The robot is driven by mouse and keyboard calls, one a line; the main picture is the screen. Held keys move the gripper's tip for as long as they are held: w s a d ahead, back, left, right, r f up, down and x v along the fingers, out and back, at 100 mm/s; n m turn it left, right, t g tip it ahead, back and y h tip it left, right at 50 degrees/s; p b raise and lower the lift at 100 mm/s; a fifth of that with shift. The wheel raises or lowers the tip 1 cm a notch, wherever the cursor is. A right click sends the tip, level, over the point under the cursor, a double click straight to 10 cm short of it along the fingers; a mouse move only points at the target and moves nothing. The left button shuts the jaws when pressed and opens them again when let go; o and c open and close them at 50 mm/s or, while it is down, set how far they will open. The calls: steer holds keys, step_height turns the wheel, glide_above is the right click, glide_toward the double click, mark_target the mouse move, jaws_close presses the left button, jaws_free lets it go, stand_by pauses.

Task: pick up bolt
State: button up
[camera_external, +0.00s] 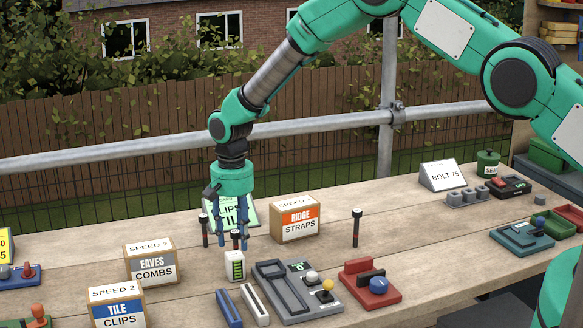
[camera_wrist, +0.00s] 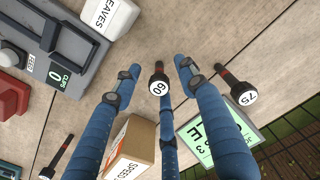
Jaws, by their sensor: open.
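Three dark bolts with pale collars stand upright on the wooden bench. In the wrist view, the bolt marked 60 (camera_wrist: 158,82) lies between the fingertips of my gripper (camera_wrist: 158,74). The bolt marked 75 (camera_wrist: 238,90) stands outside the fingers, to the right. A third bolt (camera_wrist: 57,157) shows at lower left, its number hard to read. In the external view, my gripper (camera_external: 232,228) points down with blue fingers open around the middle bolt (camera_external: 235,236). Other bolts stand left (camera_external: 204,230) and right (camera_external: 356,228). Finger contact with the bolt cannot be told.
A card reading BOLT 75 (camera_external: 445,175) stands at the back right. A green sign (camera_external: 240,211) is behind my gripper. A white block (camera_external: 235,265) and a grey console (camera_external: 293,303) are in front. Boxes of ridge straps (camera_external: 296,220) and eaves combs (camera_external: 150,262) flank it.

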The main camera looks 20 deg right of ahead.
steer(key=shift+f, duration=1)
jaws_close()
